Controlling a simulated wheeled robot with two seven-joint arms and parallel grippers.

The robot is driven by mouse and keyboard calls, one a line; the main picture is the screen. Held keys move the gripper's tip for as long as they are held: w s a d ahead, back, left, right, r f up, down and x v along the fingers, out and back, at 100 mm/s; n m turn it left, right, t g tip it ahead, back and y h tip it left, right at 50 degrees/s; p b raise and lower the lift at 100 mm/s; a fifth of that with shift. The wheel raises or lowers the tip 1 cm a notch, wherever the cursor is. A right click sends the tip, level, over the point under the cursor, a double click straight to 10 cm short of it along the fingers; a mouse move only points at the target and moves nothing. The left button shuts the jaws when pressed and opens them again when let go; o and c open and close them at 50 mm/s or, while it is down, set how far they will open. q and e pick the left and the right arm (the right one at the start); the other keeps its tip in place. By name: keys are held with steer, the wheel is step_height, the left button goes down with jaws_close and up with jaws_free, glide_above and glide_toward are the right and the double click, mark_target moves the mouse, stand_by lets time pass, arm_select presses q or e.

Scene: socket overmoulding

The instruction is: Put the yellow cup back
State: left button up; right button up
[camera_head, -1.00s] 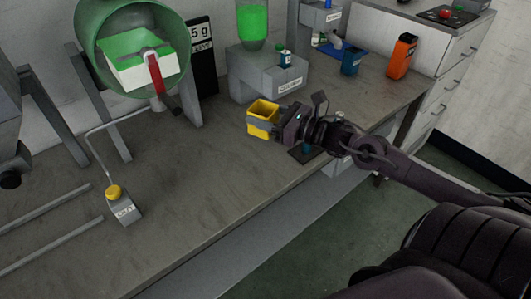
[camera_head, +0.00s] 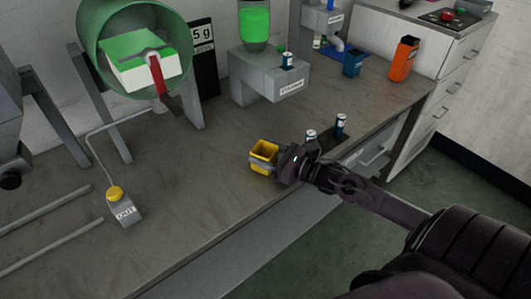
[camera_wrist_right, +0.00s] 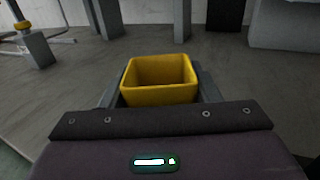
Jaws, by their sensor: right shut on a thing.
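The yellow cup (camera_head: 264,152) is a square, open-topped container near the middle of the bench. My right gripper (camera_head: 272,165) is shut on it, coming in from the right. In the right wrist view the cup (camera_wrist_right: 159,80) sits upright between the fingers, and its inside looks empty. I cannot tell whether its base touches the bench. My left gripper is not in view.
Two small vials stand right of my gripper, one (camera_head: 340,125) on a dark mat (camera_head: 330,143). A grey dispenser block (camera_head: 268,75) stands behind. Blue (camera_head: 353,62) and orange (camera_head: 403,59) containers are at the back right. A yellow button box (camera_head: 122,208) is at left; bench between is clear.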

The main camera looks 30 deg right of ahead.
steer(key=shift+f, duration=0.15)
steer(key=o, duration=1.1)
steer(key=shift+s, duration=0.1)
steer(key=v, duration=1.2)
